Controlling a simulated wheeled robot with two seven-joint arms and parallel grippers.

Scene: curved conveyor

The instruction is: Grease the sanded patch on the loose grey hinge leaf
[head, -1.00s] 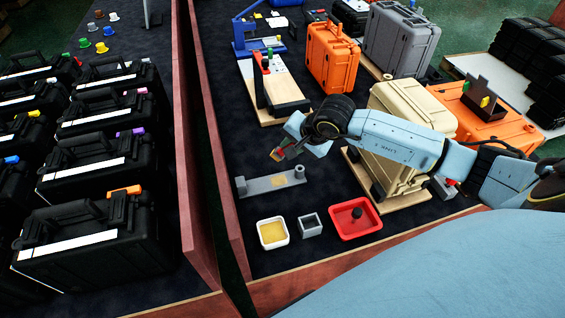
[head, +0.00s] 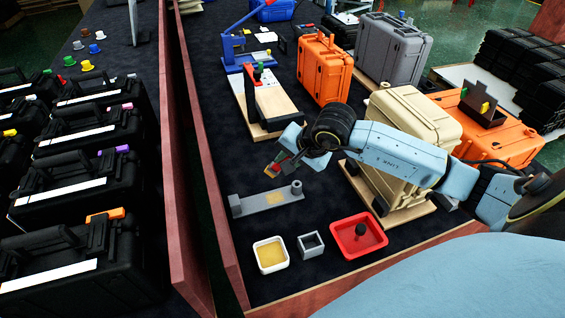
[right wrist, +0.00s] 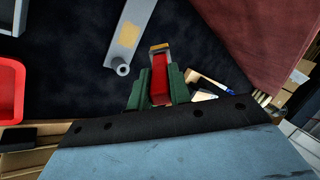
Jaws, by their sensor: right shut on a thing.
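The grey hinge leaf (head: 248,203) lies flat on the dark table, with a knuckle barrel at its right end. A tan patch (head: 274,198) shows on its upper face. The leaf (right wrist: 121,50) and patch (right wrist: 128,35) also show in the right wrist view. My right gripper (head: 283,162) is above and behind the leaf, apart from it. It is shut on a red tool (right wrist: 159,82) with a tan tip. A white tub (head: 257,256) holding yellow grease (head: 271,254) stands in front of the leaf. My left gripper is not in view.
A grey square cup (head: 311,243) and a red tray (head: 375,241) with a black knob stand right of the tub. A cream case (head: 415,120) on a wooden board stands to the right. A raised reddish wall (head: 205,180) borders the table's left side.

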